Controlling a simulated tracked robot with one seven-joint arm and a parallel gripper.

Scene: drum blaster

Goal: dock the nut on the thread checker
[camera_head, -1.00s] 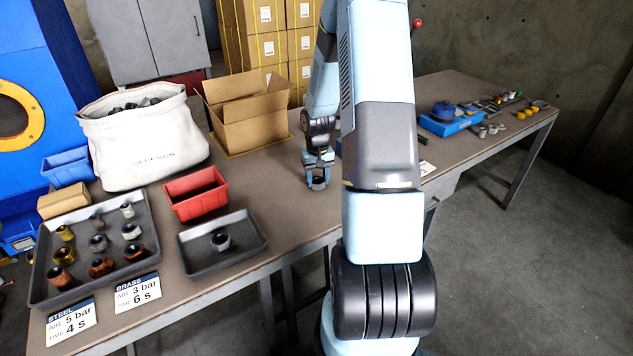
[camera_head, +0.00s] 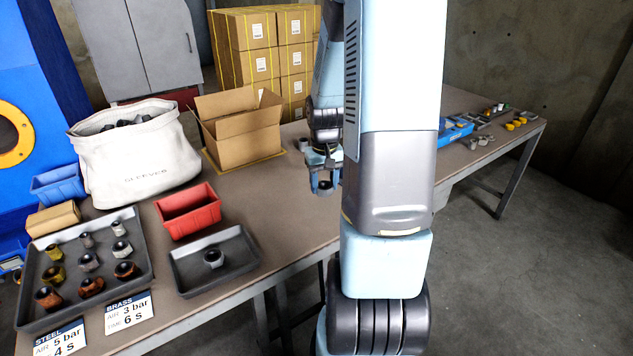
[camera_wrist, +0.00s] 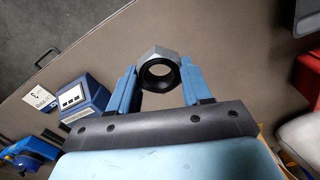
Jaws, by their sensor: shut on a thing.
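My gripper (camera_wrist: 160,76) is shut on a silver hex nut (camera_wrist: 150,58) with a dark round bore; its two blue fingers grip opposite sides. In the head view my gripper (camera_head: 325,186) hangs over the middle of the table, partly behind my arm. In the wrist view a blue device (camera_wrist: 83,101) with a white panel, dark squares and a label stands to the left, apart from the nut. I cannot tell for sure whether it is the thread checker. In the head view a blue unit (camera_head: 452,131) on the right part of the table is partly hidden by my arm.
A dark tray of sleeves or nuts (camera_head: 135,295), a smaller tray with one piece (camera_head: 184,290), a red bin (camera_head: 187,211), a white bag (camera_head: 140,170) and an open carton (camera_head: 245,143) occupy the left side. Small parts (camera_head: 515,122) lie far right.

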